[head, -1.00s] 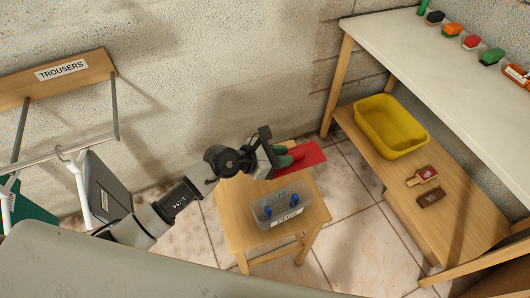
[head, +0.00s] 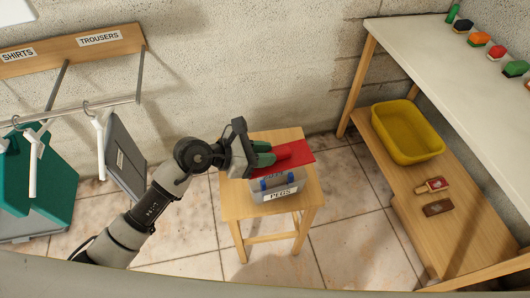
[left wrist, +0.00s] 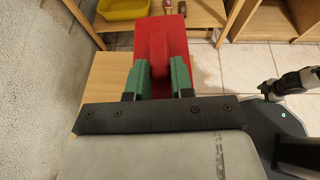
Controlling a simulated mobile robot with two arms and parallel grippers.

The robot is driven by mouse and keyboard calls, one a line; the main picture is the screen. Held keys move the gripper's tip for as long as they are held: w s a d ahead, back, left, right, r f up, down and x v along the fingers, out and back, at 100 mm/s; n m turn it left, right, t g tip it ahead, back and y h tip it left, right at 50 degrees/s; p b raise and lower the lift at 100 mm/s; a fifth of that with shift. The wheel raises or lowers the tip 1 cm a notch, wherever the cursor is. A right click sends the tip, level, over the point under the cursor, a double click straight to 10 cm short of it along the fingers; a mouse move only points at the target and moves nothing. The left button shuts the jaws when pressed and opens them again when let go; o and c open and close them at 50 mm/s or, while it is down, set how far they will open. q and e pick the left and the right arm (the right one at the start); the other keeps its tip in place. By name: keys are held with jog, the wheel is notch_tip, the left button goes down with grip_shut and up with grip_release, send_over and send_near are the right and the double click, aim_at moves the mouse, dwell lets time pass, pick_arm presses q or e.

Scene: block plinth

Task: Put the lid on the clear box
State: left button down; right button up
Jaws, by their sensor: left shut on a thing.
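The red lid (head: 298,153) is held by its raised red handle in my left gripper (head: 267,156), whose green fingers are shut on it. The lid also fills the upper middle of the left wrist view (left wrist: 172,35), with the left gripper (left wrist: 158,75) around its handle. The clear box (head: 295,186), labelled PEGS, stands on the wooden stool (head: 240,207) with blue pegs inside. What looks like my right gripper (left wrist: 270,88) shows small at the right of the wrist view.
Right of the stool, a wooden bench's low shelf (head: 455,237) holds a yellow tub (head: 405,140) and two brushes or blocks. Several coloured items stand on its white top (head: 430,55). Clothes hang from a rail (head: 75,107) at left. Tiled floor surrounds the stool.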

aim_at(265, 169)
pick_arm(q)
notch_tip(265, 169, down, 4)
jog(key=b, duration=0.3)
jog(key=shift+f+b, duration=0.25)
jog(key=shift+b, duration=0.05)
jog(key=shift+f+b, duration=0.3)
jog(key=shift+f, duration=0.4)
pick_arm(e)
jog(key=shift+w+a+f, duration=0.1)
jog(key=shift+w+f, duration=0.3)
jog(key=shift+w, duration=0.4)
jog(key=shift+w+a+f, duration=0.1)
jog(key=shift+w+f, duration=0.25)
jog(key=shift+w, duration=0.45)
jog(key=shift+w+a+f, duration=0.1)
jog(key=shift+w+f, duration=0.3)
jog(key=shift+w, duration=0.4)
pick_arm(q)
jog(key=shift+s, duration=0.1)
pick_arm(e)
jog(key=shift+s+d+f, duration=0.15)
jog(key=shift+s, duration=0.25)
